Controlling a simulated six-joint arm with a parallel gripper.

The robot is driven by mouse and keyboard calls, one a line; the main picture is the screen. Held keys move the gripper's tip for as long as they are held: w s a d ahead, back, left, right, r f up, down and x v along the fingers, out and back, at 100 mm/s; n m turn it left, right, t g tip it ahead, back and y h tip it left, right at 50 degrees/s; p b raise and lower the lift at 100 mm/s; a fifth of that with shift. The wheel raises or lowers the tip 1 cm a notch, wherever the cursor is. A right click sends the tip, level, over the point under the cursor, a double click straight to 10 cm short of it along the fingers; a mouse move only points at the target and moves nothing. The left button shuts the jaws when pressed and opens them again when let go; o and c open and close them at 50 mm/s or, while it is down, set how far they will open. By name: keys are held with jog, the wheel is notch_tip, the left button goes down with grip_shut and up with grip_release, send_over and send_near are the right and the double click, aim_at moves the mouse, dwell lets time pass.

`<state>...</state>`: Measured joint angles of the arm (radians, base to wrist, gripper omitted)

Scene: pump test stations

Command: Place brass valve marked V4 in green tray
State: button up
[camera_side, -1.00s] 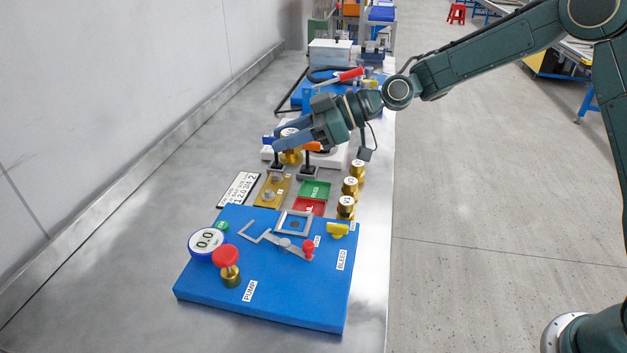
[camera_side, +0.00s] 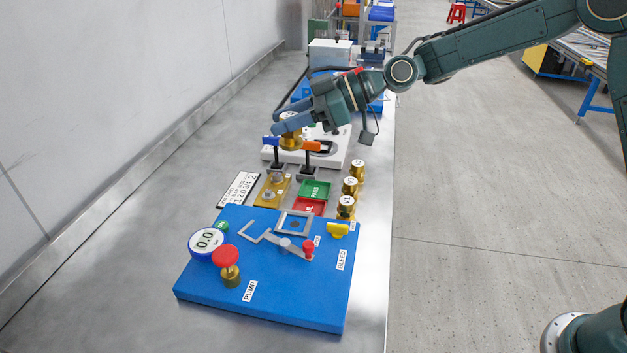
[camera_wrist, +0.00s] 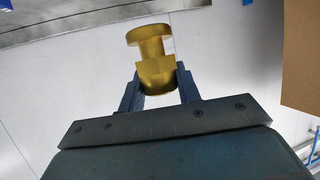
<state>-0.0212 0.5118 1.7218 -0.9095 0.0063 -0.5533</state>
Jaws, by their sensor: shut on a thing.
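My gripper (camera_side: 288,130) is shut on a brass valve (camera_side: 290,138) and holds it in the air above the white test station. The valve also shows between the fingers in the wrist view (camera_wrist: 155,62); no mark can be read on it. The green tray (camera_side: 315,189), labelled PASS, lies empty on the bench, nearer the camera and a little right of my gripper. The red tray (camera_side: 308,207) adjoins its near side.
Several brass valves (camera_side: 350,186) stand in a row right of the trays. A blue pump board (camera_side: 270,275) fills the front. A white station (camera_side: 334,155) with blue and orange clamps (camera_side: 312,146) stands under my gripper. A brass-coloured plate (camera_side: 271,190) lies left of the trays.

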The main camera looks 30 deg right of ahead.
jog(key=w+d+f+m+t+h, duration=0.3)
jog(key=w+d+m+t+h, duration=0.15)
jog(key=w+d, duration=0.65)
jog(key=shift+g+y, duration=0.25)
jog(key=shift+y, duration=0.2)
jog(key=f, duration=1.5)
jog(key=shift+s+d+f, duration=0.2)
jog(key=shift+s+d, duration=0.2)
jog(key=shift+f, duration=2.1)
jog(key=shift+f, duration=0.4)
